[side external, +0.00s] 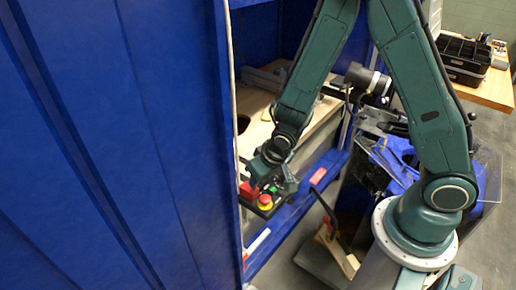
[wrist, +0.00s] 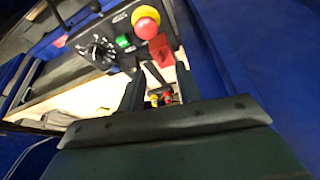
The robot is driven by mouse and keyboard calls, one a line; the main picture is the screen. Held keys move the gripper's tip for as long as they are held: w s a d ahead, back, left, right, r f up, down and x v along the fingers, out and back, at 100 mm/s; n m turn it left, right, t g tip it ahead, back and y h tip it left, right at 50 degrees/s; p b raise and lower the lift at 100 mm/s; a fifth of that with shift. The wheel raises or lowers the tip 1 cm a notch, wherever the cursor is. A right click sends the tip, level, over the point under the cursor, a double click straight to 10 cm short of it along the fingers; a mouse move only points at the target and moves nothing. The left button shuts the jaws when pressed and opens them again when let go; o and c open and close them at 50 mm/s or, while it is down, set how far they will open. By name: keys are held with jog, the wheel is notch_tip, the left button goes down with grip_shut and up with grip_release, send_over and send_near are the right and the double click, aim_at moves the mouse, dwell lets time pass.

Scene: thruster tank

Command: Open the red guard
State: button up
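The red guard (wrist: 161,50) is a small red block on a dark control panel (wrist: 72,38), beside the red-and-yellow emergency stop button (wrist: 146,22). In the wrist view my gripper (wrist: 159,68) has its two dark fingers apart, with the guard just past the tips and roughly between them. I cannot tell whether a finger touches it. In the side external view my gripper (side external: 272,178) is low over the panel, close to the red guard (side external: 248,190) and the emergency stop (side external: 265,201). The guard looks closed, but its hinge and underside are hidden.
The panel also carries a black rotary knob (wrist: 98,52) and a green switch (wrist: 123,42). A blue tank wall (side external: 110,150) stands close on the left. A wooden surface (side external: 315,115) lies behind the gripper. A red label (side external: 318,176) sits on the blue frame.

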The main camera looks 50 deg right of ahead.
aim_at(249, 189)
jog(key=shift+x, duration=2.8)
jog(key=shift+s, duration=0.1)
grip_shut()
